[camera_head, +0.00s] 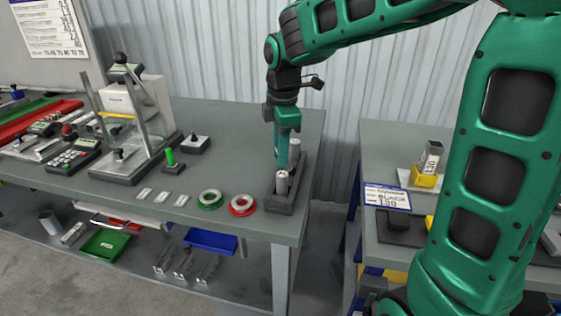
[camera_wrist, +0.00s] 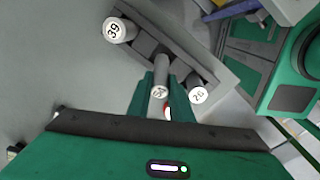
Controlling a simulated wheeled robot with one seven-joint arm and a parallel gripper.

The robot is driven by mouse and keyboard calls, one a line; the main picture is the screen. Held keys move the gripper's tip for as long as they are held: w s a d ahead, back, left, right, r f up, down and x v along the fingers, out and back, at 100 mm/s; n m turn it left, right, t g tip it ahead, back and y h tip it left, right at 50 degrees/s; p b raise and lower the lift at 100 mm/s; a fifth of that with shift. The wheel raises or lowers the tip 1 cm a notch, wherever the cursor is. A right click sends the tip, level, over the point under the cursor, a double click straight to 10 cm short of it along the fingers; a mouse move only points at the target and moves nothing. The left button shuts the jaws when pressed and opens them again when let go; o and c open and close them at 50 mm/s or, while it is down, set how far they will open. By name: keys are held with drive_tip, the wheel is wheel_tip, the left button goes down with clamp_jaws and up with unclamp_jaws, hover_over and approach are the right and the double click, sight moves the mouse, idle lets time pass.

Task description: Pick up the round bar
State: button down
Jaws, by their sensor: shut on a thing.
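My gripper (camera_head: 281,160) points down over a dark block-shaped rack (camera_head: 284,205) at the right end of the grey table. In the wrist view its green fingers (camera_wrist: 160,100) are shut on the middle round bar (camera_wrist: 161,68), a grey cylinder with a white numbered end. A bar marked 39 (camera_wrist: 120,30) stands at one end of the rack (camera_wrist: 222,72) and one marked 26 (camera_wrist: 198,94) at the other. In the head view, one bar (camera_head: 282,184) shows in front of the fingers and another (camera_head: 295,149) behind. Whether the held bar is clear of the rack I cannot tell.
A red ring (camera_head: 242,206) and a green ring (camera_head: 210,200) lie left of the rack, with small pale labels beyond them. A press-like stand (camera_head: 120,165) is farther left. A second table (camera_head: 385,150) stands right, across a gap. A corrugated wall rises behind.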

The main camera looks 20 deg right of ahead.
drive_tip(key=s+a+r, duration=0.4)
drive_tip(key=a+r, duration=0.3)
drive_tip(key=a, duration=0.3)
drive_tip(key=shift+s+a+r, duration=0.3)
drive_tip(key=shift+s+r, duration=0.05)
drive_tip(key=shift+s, duration=0.05)
drive_tip(key=shift+s, duration=0.1)
